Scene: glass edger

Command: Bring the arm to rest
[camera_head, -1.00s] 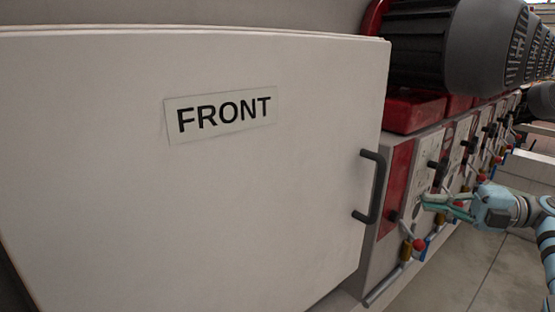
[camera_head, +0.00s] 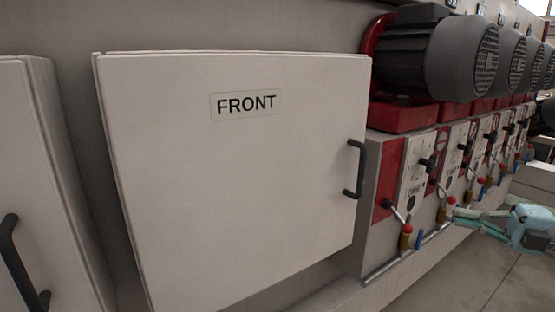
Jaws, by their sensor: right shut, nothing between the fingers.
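My right gripper (camera_head: 474,221) is light blue and shows at the right edge, its fingers pointing left. It is shut and holds nothing. It appears in front of the lower row of levers and valves on the machine. I cannot tell how far it is from them, but no contact shows. Most of my right arm is cut off by the picture's edge. My left gripper is not in view.
A white cabinet door labelled FRONT (camera_head: 235,190) with a dark handle (camera_head: 355,170) fills the middle. Another cabinet (camera_head: 40,150) stands at the left. Grey motors (camera_head: 460,60) sit on red bases above several control panels (camera_head: 415,170). Bare floor (camera_head: 465,285) shows at lower right.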

